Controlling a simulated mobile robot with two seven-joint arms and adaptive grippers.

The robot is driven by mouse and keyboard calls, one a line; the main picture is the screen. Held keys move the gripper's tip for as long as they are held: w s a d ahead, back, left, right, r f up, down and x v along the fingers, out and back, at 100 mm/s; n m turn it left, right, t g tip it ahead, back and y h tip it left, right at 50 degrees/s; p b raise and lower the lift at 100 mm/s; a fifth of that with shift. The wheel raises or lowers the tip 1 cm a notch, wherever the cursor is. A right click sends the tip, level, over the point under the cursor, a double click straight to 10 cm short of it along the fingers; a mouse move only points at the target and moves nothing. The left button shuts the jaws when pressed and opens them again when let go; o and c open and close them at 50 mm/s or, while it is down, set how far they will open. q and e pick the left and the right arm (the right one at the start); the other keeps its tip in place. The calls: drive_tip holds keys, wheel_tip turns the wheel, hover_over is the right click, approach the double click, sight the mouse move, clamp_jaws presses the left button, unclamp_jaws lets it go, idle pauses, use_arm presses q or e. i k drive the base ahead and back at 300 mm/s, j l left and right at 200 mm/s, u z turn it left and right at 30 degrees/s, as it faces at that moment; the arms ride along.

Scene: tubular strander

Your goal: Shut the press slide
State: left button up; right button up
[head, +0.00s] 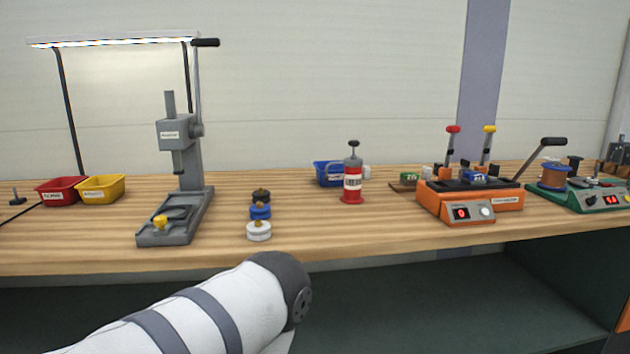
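A grey hand press (190,160) stands on the left part of the workbench, with a tall column, a labelled head and a long lever with a black grip pointing up. Its ram (178,160) hangs above the base with a gap below. On the base (188,230) lies a dark plate with a yellow knob (160,222) at its front left; this looks like the slide, but I cannot tell its exact position. Part of my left arm crosses the lower left, in front of the bench edge. Neither of my grippers is in view.
Several stacked knobbed weights (259,231) stand right of the press, then a red-and-grey canister (352,180) and an orange machine (455,205) with upright levers. Red (62,190) and yellow (100,189) bins sit left. The bench front between canister and press is mostly clear.

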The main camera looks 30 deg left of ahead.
sight(164, 219)
drive_tip(key=u, duration=1.85)
